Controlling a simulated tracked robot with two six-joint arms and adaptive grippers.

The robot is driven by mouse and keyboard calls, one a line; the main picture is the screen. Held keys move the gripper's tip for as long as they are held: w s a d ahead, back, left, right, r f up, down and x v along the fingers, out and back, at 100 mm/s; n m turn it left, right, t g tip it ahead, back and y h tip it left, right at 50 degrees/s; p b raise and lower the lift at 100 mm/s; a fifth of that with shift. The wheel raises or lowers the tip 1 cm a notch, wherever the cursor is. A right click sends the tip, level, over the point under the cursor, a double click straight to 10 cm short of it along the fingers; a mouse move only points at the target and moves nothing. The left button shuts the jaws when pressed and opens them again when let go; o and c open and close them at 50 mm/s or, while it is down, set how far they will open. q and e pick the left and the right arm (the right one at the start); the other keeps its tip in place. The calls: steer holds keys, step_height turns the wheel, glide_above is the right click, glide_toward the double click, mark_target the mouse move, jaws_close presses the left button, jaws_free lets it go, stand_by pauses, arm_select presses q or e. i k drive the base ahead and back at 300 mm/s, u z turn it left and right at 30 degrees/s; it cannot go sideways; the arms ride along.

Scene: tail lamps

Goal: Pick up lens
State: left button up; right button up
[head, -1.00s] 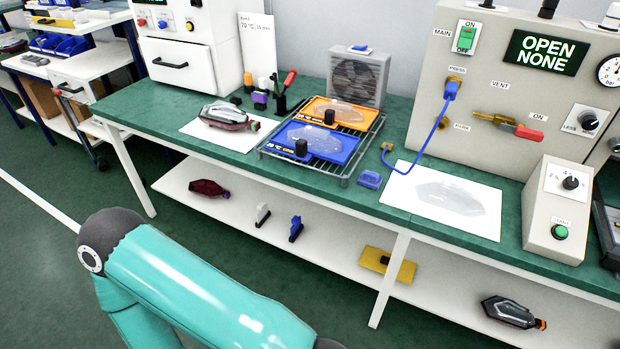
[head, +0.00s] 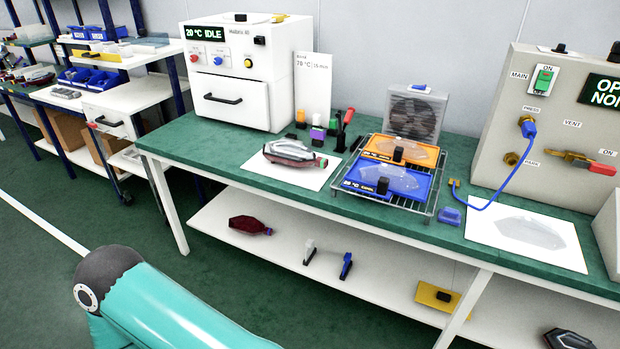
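A clear, flat lens (head: 530,231) lies on a white sheet (head: 490,242) on the green bench, right of the wire rack. Two more clear lens shapes lie in the orange fixture (head: 412,152) and the blue fixture (head: 400,181) on the rack. A tail lamp (head: 289,151) with a grey top and dark red side sits on another white sheet left of the rack. A teal arm link of mine shows at the lower left, well short of the bench. Neither gripper is in view.
A white oven (head: 250,75) reading 20 °C IDLE stands at the back left of the bench. A press panel (head: 560,130) with a blue hose stands at the right. A small blue block (head: 449,216) lies beside the rack. The lower shelf (head: 380,290) holds a dark red lamp body (head: 249,226) and small tools.

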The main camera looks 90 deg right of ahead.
mark_target(526, 229)
steer(key=u, duration=0.4)
steer(key=i, duration=0.2)
steer(key=z, duration=3.45)
steer(key=i, duration=0.3)
steer(key=z, duration=1.75)
steer(key=k, duration=0.6)
steer(key=z, duration=0.45)
steer(key=i, duration=1.65)
steer(key=u, duration=0.45)
